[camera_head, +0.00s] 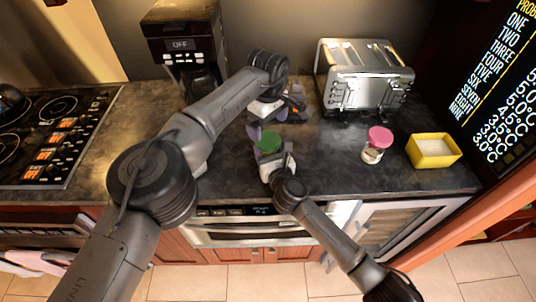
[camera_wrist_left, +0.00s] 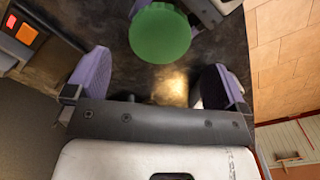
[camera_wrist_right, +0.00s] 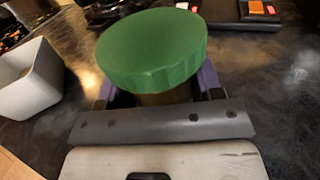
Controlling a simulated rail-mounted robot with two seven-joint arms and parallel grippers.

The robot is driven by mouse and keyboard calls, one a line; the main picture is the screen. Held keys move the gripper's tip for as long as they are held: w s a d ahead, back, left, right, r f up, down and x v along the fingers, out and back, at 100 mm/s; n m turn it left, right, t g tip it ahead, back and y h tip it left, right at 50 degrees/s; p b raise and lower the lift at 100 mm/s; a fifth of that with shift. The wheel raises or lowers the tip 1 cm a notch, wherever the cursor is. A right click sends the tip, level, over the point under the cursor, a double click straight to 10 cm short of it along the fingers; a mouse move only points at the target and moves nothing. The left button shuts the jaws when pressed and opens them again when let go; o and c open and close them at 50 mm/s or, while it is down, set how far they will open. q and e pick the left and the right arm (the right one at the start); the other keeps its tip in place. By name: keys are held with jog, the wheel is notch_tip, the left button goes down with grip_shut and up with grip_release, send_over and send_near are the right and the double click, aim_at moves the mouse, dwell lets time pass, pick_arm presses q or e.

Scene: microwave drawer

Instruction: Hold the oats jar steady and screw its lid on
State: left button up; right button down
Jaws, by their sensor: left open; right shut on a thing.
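The jar with a green lid (camera_head: 269,142) stands at the counter's front middle. In the right wrist view the lid (camera_wrist_right: 152,48) sits on top of the jar body (camera_wrist_right: 165,97), which is mostly hidden; I cannot tell how tightly it is seated. My right gripper (camera_head: 263,158) is shut on the jar body below the lid. My left gripper (camera_head: 268,122) is open and empty, just behind the jar. In the left wrist view the lid (camera_wrist_left: 160,33) lies beyond the open purple fingers, apart from them.
A pink-lidded jar (camera_head: 376,146) and a yellow box (camera_head: 433,150) stand to the right. A toaster (camera_head: 364,75) is at the back right, a coffee maker (camera_head: 183,45) at the back left, and a stove (camera_head: 50,135) at the far left. Counter between the held jar and the pink-lidded jar is clear.

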pick_arm(q)
notch_tip(320, 180, up, 7)
jog(key=shift+f, duration=0.15)
dwell(0.4)
pick_arm(e)
jog(key=shift+c, duration=0.9)
grip_release()
jog(key=shift+s+d, duration=0.2)
jog(key=shift+s, duration=0.3)
pick_arm(q)
notch_tip(320, 180, up, 3)
jog(key=p, duration=0.3)
jog(key=shift+r, duration=0.2)
pick_arm(e)
jog(key=v, duration=1.2)
jog(key=shift+s, duration=0.4)
jog(key=shift+d, duration=0.1)
